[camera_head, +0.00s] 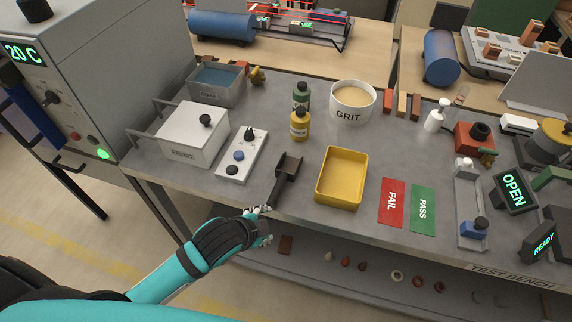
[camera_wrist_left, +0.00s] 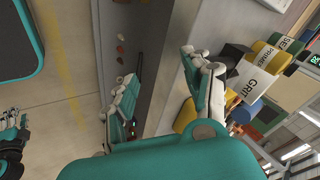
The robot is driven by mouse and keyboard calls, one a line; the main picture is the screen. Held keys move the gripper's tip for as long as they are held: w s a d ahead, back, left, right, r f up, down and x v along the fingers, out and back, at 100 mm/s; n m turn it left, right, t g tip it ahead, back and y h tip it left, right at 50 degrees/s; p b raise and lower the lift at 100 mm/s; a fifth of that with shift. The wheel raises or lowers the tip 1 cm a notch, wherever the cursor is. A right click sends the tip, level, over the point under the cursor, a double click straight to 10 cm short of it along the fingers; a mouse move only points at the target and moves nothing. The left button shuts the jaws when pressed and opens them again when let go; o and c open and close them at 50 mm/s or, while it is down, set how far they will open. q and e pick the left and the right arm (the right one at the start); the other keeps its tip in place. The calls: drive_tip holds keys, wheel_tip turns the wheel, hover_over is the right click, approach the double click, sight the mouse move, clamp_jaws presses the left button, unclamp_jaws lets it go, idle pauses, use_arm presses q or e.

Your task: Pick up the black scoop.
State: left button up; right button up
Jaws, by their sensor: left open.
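The black scoop (camera_head: 287,167) lies on the grey bench near its front edge, left of the yellow tray. Its handle points toward the front edge. My left gripper (camera_head: 266,226) is open and empty at the bench's front edge, just beyond the handle's end and apart from it. In the left wrist view my left gripper (camera_wrist_left: 160,66) shows its two fingers spread, with nothing clearly between them. A dark block shape near the right finger may be the scoop, but I cannot tell. What looks like my right gripper (camera_wrist_left: 12,128) is small at the left edge there.
The yellow tray (camera_head: 340,178) stands right of the scoop and a white switch box (camera_head: 241,155) left of it. The GRIT tub (camera_head: 352,101) and yellow bottle (camera_head: 299,124) stand behind. FAIL (camera_head: 391,202) and PASS (camera_head: 423,209) mats lie farther right. A lower shelf holds small parts.

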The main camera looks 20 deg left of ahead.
use_arm(q)
wheel_tip(320, 180, up, 9)
drive_tip(key=d+m+t+h+p, duration=0.1)
drive_tip(key=d+m, duration=0.1)
drive_tip(key=m, duration=2.1)
approach(277, 185)
drive_tip(key=shift+t+h, duration=0.3)
drive_tip(key=x, duration=0.1)
drive_tip(key=p+x, duration=0.2)
drive_tip(key=x, duration=0.1)
drive_tip(key=shift+a+f, duration=0.2)
drive_tip(key=shift+a, duration=0.15)
drive_tip(key=shift+x, duration=0.8)
drive_tip(key=p+x, duration=0.1)
drive_tip(key=x, duration=0.2)
drive_tip(key=shift+w+d+f, duration=0.1)
drive_tip(key=shift+d+f, duration=0.1)
drive_tip(key=shift+d, duration=0.05)
drive_tip(key=shift+w+d+f+p, duration=0.15)
drive_tip(key=shift+w+f+p, duration=0.15)
drive_tip(key=shift+w+f, duration=0.1)
clamp_jaws()
use_arm(e)
drive_tip(key=r, duration=0.3)
drive_tip(key=s+r, duration=0.1)
drive_tip(key=r, duration=0.1)
drive_tip(key=shift+d, duration=0.35)
